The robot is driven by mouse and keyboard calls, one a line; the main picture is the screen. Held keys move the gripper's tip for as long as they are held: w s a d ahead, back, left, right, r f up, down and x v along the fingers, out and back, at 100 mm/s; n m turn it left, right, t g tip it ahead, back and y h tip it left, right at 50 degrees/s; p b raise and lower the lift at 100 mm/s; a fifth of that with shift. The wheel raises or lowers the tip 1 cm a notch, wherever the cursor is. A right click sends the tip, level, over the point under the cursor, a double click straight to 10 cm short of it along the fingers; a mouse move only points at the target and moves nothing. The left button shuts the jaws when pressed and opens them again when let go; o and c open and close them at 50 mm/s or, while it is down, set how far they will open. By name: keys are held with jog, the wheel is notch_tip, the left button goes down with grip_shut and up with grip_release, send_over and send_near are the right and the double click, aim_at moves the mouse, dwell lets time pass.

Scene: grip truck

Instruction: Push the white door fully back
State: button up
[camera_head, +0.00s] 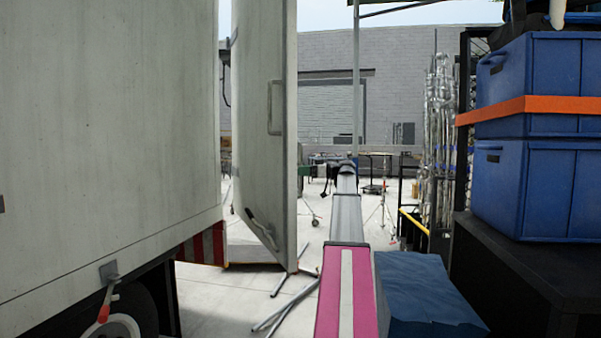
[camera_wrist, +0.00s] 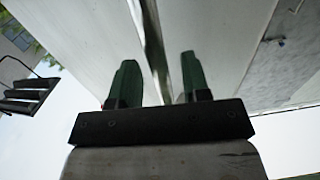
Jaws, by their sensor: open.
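The white door (camera_head: 262,150) stands open at the truck's rear corner in the head view, with a pale upright handle (camera_head: 271,107) on its face and a lever low down. Its free edge is toward the right. My gripper (camera_head: 334,171) is at the far end of my arm, to the right of that edge in the picture; I cannot tell the depth between them. In the wrist view my gripper (camera_wrist: 157,65) shows two green fingers apart with nothing clasped. Pale panels fill the view beyond them, with a dark upright edge between the fingers. I cannot tell whether they touch.
The truck's white side (camera_head: 105,130) fills the left. Grey metal legs (camera_head: 285,310) lie on the ground below the door. Blue crates (camera_head: 540,130) with an orange strap stand on a black platform at the right. Wrapped poles (camera_head: 440,140) stand behind.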

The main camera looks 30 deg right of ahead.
jog(key=shift+w+a, duration=0.4)
jog(key=shift+a, duration=0.2)
grip_shut()
jog(key=w+a+m+t+h, duration=0.1)
jog(key=w+a, duration=0.2)
jog(key=a, duration=1.4)
jog(key=w+a+m+t+h, duration=0.2)
jog(key=w+a, duration=0.1)
jog(key=a, duration=1.4)
jog(key=w+a+m+t+h, duration=0.1)
jog(key=w+a, duration=0.3)
jog(key=a, duration=1.3)
jog(key=shift+a+m+t+h, duration=0.3)
jog(key=shift+a+h, duration=0.1)
jog(key=shift+h, duration=0.1)
grip_release()
